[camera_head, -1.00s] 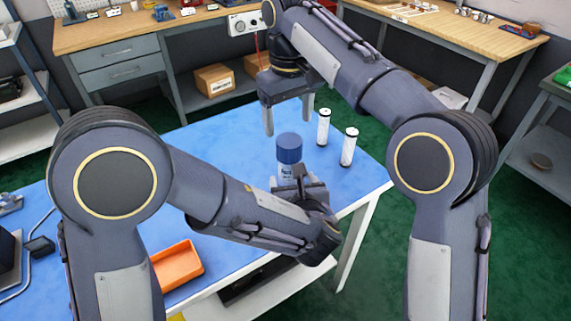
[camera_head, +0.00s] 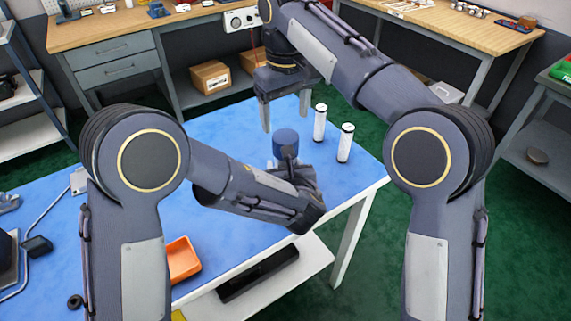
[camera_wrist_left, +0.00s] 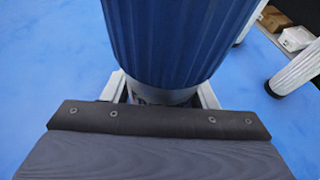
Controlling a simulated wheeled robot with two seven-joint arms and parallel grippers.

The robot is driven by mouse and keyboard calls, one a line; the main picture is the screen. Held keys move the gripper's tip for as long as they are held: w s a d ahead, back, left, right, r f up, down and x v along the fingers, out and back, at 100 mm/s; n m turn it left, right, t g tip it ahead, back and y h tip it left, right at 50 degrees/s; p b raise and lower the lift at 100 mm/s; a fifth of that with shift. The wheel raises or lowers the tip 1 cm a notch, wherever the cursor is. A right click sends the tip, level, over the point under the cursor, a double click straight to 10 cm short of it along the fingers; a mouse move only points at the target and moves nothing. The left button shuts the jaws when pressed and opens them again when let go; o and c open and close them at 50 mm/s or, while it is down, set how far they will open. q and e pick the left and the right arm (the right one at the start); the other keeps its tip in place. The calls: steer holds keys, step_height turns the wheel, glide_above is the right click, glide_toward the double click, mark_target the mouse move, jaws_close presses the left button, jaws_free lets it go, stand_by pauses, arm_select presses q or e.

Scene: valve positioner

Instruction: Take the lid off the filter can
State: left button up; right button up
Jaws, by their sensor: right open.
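The filter can stands upright on the blue table, with a ribbed blue lid (camera_head: 285,143) on top. The lid also fills the upper middle of the left wrist view (camera_wrist_left: 172,40), with a strip of the pale can body (camera_wrist_left: 160,96) below it. My left gripper (camera_wrist_left: 162,95) is at the can body, one finger on each side. Whether the fingers touch it cannot be seen. In the head view my left wrist hides the can body and these fingers. My right gripper (camera_head: 285,113) points down, open and empty, above and behind the lid.
Two white filter cartridges (camera_head: 320,123) (camera_head: 345,143) stand to the right of the can. An orange bin (camera_head: 183,260) is at the table's front left, partly behind my left arm. The blue table (camera_head: 235,125) is clear left of the can.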

mark_target(286, 136)
arm_select(q)
jaws_close()
arm_select(e)
steer(key=m, duration=0.7)
steer(key=shift+m, duration=0.4)
steer(key=m, duration=0.7)
steer(key=shift+f+m, duration=0.1)
steer(key=shift+m, duration=0.2)
steer(key=m, duration=0.7)
steer(key=shift+m, duration=0.3)
steer(key=m, duration=0.4)
steer(key=shift+m, duration=0.3)
steer(key=m, duration=0.3)
steer(key=shift+m, duration=0.3)
steer(key=shift+f, duration=3.95)
